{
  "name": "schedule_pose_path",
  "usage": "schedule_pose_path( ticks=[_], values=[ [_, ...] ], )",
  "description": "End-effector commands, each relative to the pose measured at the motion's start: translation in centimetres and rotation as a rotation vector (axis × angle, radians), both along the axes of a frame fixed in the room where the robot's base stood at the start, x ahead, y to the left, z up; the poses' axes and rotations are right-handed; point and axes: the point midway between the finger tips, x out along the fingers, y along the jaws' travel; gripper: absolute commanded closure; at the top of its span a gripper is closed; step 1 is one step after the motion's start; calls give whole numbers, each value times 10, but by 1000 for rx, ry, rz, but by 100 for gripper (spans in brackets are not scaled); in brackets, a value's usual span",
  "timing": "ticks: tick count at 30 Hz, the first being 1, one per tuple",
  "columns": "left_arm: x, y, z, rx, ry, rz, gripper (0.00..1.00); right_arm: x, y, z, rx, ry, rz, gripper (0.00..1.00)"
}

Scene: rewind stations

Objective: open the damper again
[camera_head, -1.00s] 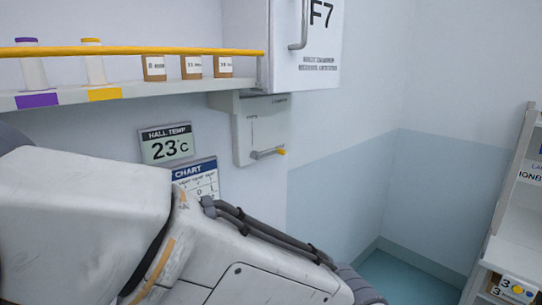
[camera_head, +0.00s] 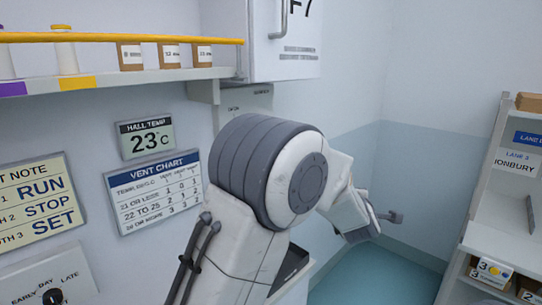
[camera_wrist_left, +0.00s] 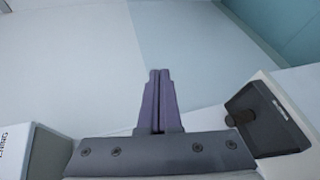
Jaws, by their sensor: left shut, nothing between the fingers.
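The damper is most likely the pale wall box (camera_head: 243,103) under the shelf. Only its upper part shows in the head view. My left arm hides the rest, including its lever with the yellow end. In the left wrist view, my left gripper's purple fingers (camera_wrist_left: 159,98) are pressed together with nothing between them. They point along the wall, between a white box with sideways lettering (camera_wrist_left: 28,150) at left and a white box at right. I cannot tell whether the lettered box is the damper. No lever shows there. My right gripper is out of view.
A vent chart (camera_head: 153,190) and a hall temperature display (camera_head: 146,138) reading 23 C hang left of my arm. A shelf with a yellow rail (camera_head: 120,38) runs above. The right-hand box holds a dark recessed panel (camera_wrist_left: 265,118). A shelf rack (camera_head: 497,215) stands at right.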

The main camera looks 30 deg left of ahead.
Motion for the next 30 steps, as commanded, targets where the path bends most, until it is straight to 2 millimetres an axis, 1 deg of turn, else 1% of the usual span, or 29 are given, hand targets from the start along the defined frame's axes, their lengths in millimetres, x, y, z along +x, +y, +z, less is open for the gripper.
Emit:
schedule_pose_path(
  ticks=[1, 2, 3, 5, 6, 9, 12, 15, 18, 21, 30],
  values=[
    [15, 25, 0, -69, -67, 118, 100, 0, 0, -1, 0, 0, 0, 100],
    [22, 41, 2, -114, -116, 189, 100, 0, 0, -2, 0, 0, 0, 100],
    [29, 62, 4, -170, -186, 283, 100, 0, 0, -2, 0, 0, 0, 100],
    [34, 93, 6, -246, -293, 417, 100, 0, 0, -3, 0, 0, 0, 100],
    [35, 113, 7, -291, -367, 500, 100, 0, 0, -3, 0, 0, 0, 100],
    [29, 157, 7, -376, -545, 677, 100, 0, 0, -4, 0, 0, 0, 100],
    [17, 188, 5, -428, -701, 807, 100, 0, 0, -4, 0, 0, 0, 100],
    [5, 207, 3, -455, -815, 888, 100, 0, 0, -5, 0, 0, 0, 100],
    [-3, 217, 2, -466, -884, 931, 100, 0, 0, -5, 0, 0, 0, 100],
    [-6, 221, 2, -470, -912, 949, 100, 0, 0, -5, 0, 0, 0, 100],
    [-6, 221, 3, -470, -913, 948, 100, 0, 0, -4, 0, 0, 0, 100]
  ],
)
